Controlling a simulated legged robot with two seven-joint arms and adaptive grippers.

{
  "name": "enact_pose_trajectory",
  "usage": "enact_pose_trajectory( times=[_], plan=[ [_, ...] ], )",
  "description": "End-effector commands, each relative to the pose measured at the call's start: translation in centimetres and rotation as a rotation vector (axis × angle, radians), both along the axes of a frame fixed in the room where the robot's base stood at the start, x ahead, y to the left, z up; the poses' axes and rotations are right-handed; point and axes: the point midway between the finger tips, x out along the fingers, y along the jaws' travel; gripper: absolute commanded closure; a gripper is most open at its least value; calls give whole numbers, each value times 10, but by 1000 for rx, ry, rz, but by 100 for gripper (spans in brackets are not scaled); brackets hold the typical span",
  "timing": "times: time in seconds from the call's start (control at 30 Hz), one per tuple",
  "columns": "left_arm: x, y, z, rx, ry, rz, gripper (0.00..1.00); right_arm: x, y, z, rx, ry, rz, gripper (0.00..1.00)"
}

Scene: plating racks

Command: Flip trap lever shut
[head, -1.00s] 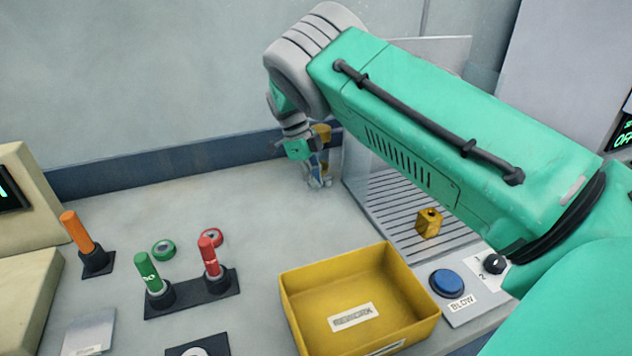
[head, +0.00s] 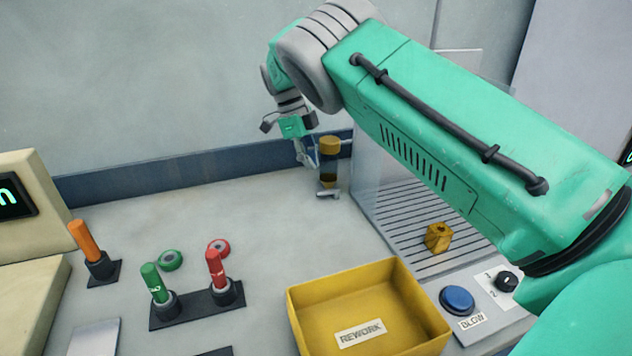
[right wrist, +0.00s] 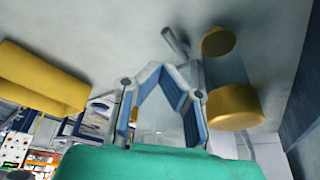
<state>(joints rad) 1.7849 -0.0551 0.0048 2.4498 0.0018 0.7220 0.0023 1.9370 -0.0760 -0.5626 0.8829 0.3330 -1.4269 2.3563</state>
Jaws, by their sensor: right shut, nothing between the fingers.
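The trap (head: 328,175) stands at the back of the bench by the wall, a dark, partly clear body with a yellow top. In the right wrist view its large yellow cap (right wrist: 235,106) and smaller yellow end (right wrist: 217,41) show. A short grey lever (head: 330,194) sticks out level near its foot; it also shows in the right wrist view (right wrist: 175,42). I cannot tell whether it is fully shut. My right gripper (head: 306,160) is just left of the trap, above the lever, shut and empty. My left gripper is not in view.
A slatted tray (head: 395,215) behind a clear panel is right of the trap, with a brass block (head: 438,237) on it. A yellow rework bin (head: 365,310), blue button (head: 457,299), dial (head: 506,281) and coloured handles (head: 217,270) are nearer. Bench left of the trap is clear.

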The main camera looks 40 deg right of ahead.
Motion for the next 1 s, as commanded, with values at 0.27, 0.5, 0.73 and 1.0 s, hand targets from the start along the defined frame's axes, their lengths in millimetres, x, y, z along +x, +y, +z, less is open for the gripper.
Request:
enact_pose_trajectory(
  times=[0.27, 0.5, 0.73, 1.0],
  plan=[
    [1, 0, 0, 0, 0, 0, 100, 10, 4, 31, 0, 4, -2, 100],
    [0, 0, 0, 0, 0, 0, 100, 9, 4, 34, -1, 6, -3, 100],
    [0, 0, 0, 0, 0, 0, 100, 10, 4, 34, -1, 6, -3, 100],
    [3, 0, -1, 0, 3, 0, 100, 9, 4, 34, 0, 7, -3, 100]
  ],
)
